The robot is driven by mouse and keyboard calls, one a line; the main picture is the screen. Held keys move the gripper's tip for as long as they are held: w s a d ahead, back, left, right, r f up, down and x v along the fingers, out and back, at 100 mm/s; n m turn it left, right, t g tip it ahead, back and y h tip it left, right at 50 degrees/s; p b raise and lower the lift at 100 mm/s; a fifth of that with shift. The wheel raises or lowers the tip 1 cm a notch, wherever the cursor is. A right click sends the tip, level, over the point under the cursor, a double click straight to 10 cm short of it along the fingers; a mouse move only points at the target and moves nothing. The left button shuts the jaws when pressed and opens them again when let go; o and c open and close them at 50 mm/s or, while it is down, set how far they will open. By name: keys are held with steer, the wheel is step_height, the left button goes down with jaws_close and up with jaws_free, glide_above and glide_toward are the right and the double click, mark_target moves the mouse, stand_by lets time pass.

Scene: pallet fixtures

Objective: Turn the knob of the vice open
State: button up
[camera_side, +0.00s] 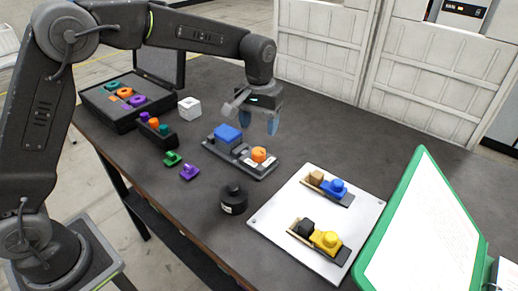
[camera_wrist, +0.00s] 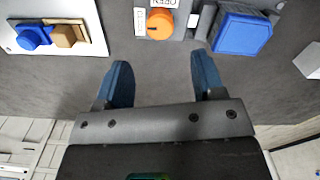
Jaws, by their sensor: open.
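The vice (camera_side: 262,173) is a dark fixture in the middle of the table, with an orange round knob (camera_side: 259,154) and a blue block (camera_side: 228,133) at its other end. In the wrist view the orange knob (camera_wrist: 160,23) sits beside white labels, one reading OPEN (camera_wrist: 163,3). The blue block (camera_wrist: 242,32) shows to its right, beside a grey jaw (camera_wrist: 205,20). My gripper (camera_side: 258,127) is above the table near the vice, open and empty, with its blue fingers pointing down. In the wrist view my gripper (camera_wrist: 160,62) has its fingers apart, not touching the knob.
A white plate (camera_side: 272,221) at right carries fixtures with a blue knob (camera_side: 337,187) and a yellow knob (camera_side: 326,239). A black bottle-like object (camera_side: 233,199), a white cube (camera_side: 189,108) and a black case (camera_side: 115,113) stand around. A green-framed board (camera_side: 420,225) is at far right.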

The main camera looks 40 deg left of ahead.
mark_target(259, 150)
step_height(259, 150, down, 8)
steer(key=shift+f, duration=0.15)
stand_by(0.3)
steer(key=c, duration=0.9)
steer(key=shift+c, duration=0.2)
